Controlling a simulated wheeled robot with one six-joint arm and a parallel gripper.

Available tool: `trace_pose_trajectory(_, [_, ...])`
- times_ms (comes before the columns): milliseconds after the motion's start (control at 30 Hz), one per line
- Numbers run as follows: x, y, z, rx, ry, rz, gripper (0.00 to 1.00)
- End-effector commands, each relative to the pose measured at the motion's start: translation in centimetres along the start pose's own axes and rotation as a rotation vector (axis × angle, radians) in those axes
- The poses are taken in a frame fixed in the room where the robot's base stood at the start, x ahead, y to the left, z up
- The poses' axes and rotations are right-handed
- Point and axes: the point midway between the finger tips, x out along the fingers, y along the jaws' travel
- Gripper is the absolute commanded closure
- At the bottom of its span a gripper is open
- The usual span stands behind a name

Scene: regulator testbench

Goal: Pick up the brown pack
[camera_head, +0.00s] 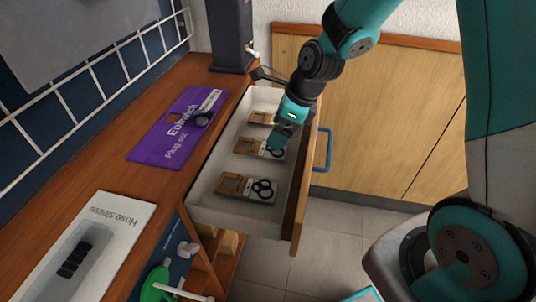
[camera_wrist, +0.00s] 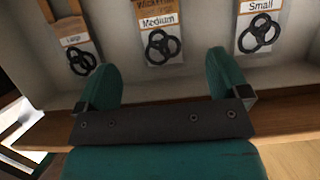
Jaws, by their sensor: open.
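Three packs lie flat in a row in the open drawer (camera_head: 222,209). Each has a brown-orange card and black rings: a near pack (camera_head: 246,187), a middle pack (camera_head: 250,147) and a far pack (camera_head: 261,118). The wrist view shows packs labelled Large (camera_wrist: 80,55), Medium (camera_wrist: 161,40) and Small (camera_wrist: 259,32); all have similar brown tops, so I cannot tell which one is meant. My gripper (camera_head: 282,143) is open and empty at the middle pack's ring end, partly hiding it. In the wrist view its fingers (camera_wrist: 163,68) are apart, with the Medium pack between and beyond them.
The drawer front (camera_head: 301,205) with its blue handle (camera_head: 323,149) stands right of the packs. The wooden bench (camera_head: 110,180) at left carries a purple plug set card (camera_head: 170,135) and a white hose sleeve board (camera_head: 110,222). A dark post (camera_head: 229,40) stands behind the drawer.

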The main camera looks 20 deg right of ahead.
Motion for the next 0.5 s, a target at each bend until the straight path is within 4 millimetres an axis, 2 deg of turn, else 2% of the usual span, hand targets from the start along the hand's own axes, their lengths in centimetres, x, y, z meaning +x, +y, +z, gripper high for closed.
trace_pose_trajectory(33, [0.8, 0.0, -0.1, -0.001, 0.001, 0.001, 0.06])
trace_pose_trajectory(267, [2.0, 0.0, 0.1, -0.003, -0.001, 0.0, 0.06])
trace_pose_trajectory(500, [5.6, 0.1, 0.2, -0.003, 0.0, 0.002, 0.06])
